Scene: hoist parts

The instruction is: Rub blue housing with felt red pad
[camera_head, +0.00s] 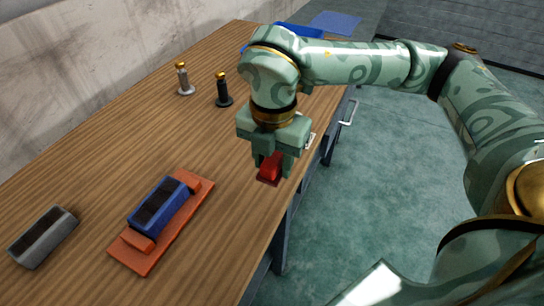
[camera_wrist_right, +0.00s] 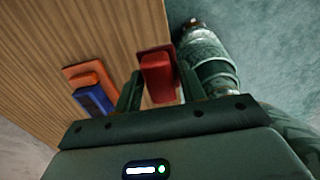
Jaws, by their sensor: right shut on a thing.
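The blue housing (camera_head: 160,205) sits in an orange-red holder (camera_head: 143,263) on the wooden table, with dark openings on its top. It also shows at the left in the right wrist view (camera_wrist_right: 95,101). My right gripper (camera_head: 271,165) is shut on the red felt pad (camera_head: 269,170) and holds it over the table's right edge, apart from the housing and to its right. In the right wrist view the pad (camera_wrist_right: 157,75) is between the fingers. My left gripper is not in view.
A grey housing (camera_head: 43,238) lies at the table's near left. A silver post (camera_head: 184,80) and a black post (camera_head: 222,91), both with gold tops, stand farther back. A blue tray (camera_head: 298,30) is at the far end. Bare table lies between pad and housing.

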